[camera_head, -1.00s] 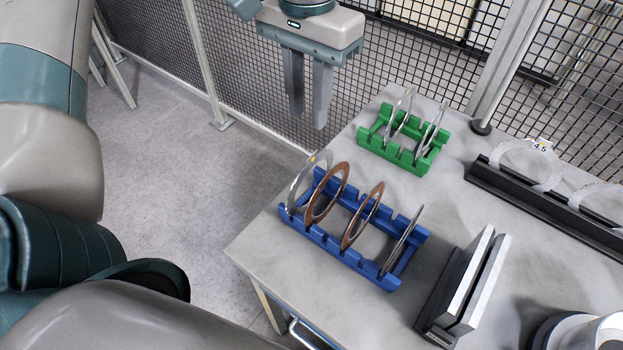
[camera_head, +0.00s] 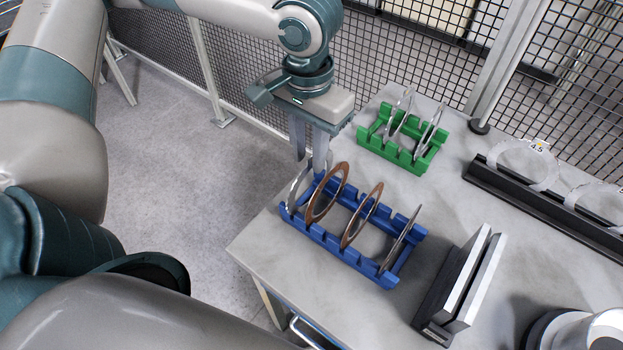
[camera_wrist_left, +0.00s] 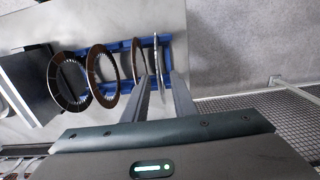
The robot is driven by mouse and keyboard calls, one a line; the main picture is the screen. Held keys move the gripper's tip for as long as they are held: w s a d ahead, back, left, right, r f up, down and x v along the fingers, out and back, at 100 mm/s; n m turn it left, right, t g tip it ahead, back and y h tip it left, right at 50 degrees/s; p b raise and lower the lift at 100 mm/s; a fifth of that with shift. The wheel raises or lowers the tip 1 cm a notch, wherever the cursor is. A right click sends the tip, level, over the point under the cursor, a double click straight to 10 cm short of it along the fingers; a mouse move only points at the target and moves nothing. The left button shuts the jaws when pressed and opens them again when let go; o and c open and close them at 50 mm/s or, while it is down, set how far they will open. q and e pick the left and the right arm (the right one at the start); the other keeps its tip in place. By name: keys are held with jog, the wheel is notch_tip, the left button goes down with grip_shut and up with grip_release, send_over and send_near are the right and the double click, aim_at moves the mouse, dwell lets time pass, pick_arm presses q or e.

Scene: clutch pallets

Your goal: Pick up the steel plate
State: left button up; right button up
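A blue rack (camera_head: 335,246) on the table holds several upright rings. The steel plate (camera_head: 291,194), a thin grey ring, stands in its left end slot, beside two brown rings (camera_head: 344,178). Another grey-edged ring (camera_head: 401,240) stands at the right end. My left gripper (camera_head: 310,165) is open over the left end of the rack, fingers pointing down at the steel plate's top. In the left wrist view the steel plate (camera_wrist_left: 157,58) appears edge-on between the two fingertips (camera_wrist_left: 165,77), with no clear contact. My right gripper is out of view.
A green rack (camera_head: 390,150) with grey rings stands behind on the table. A black stand with pale plates (camera_head: 465,280) is right of the blue rack. A long black holder (camera_head: 545,205) lies at the right. Mesh fencing runs behind the table.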

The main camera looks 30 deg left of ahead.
pick_arm(q)
jog(key=f, duration=0.1)
jog(key=f+p, duration=0.1)
jog(key=f, duration=0.3)
jog(key=shift+w+d+f, duration=0.1)
jog(key=shift+w+d, duration=0.05)
jog(key=shift+w, duration=0.1)
dwell(0.3)
grip_shut()
